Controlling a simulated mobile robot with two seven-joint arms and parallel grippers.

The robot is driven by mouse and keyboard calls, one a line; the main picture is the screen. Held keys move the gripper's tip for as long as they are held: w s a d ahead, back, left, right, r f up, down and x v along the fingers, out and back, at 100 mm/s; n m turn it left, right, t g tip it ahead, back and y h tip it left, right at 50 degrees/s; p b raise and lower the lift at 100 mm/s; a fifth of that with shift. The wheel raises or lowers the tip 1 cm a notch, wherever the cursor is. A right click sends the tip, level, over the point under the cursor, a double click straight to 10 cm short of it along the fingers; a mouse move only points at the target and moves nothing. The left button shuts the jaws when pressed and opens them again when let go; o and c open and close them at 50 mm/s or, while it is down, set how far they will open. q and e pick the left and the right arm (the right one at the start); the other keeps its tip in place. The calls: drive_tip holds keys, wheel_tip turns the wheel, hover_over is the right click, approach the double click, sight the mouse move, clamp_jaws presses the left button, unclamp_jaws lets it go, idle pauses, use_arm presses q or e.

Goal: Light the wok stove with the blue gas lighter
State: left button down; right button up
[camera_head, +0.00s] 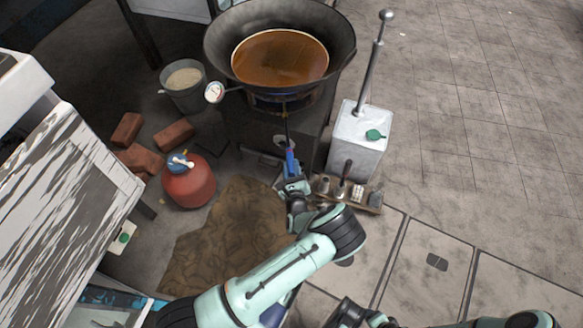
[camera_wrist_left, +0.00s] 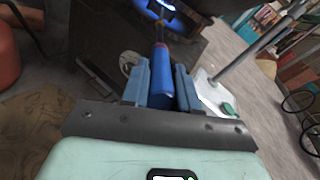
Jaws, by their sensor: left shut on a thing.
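The blue gas lighter (camera_head: 290,158) is in my left gripper (camera_head: 292,174), whose fingers are shut on its body. Its thin dark nozzle reaches up to the burner of the wok stove (camera_head: 262,134). In the left wrist view the lighter (camera_wrist_left: 160,60) stands between the two blue fingers (camera_wrist_left: 161,82) and points at the burner. A blue flame (camera_head: 285,97) shows under the wok (camera_head: 228,68), and blue light (camera_wrist_left: 162,7) shows at the top of the wrist view. Whether the nozzle touches the burner is hard to tell. Only parts of my right arm show at the bottom edge; its fingers are not seen.
The wok holds brown liquid, with a thermometer (camera_head: 214,93) at its rim. A white box with a pump rod (camera_head: 359,132) and a small tray of items (camera_head: 373,207) stand right of the lighter. A red canister (camera_head: 189,187), bricks (camera_head: 172,135) and a bucket (camera_head: 185,98) stand left.

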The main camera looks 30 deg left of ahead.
use_arm(q)
drive_tip(key=shift+a+r, duration=0.1)
idle(0.6)
drive_tip(key=shift+s+d+p, duration=0.35)
drive_tip(key=shift+d+p, duration=0.05)
drive_tip(key=shift+p, duration=0.15)
drive_tip(key=f+p+v, duration=0.1)
drive_tip(key=p+v, duration=0.2)
drive_tip(key=v, duration=0.6)
drive_tip(key=shift+f, duration=0.15)
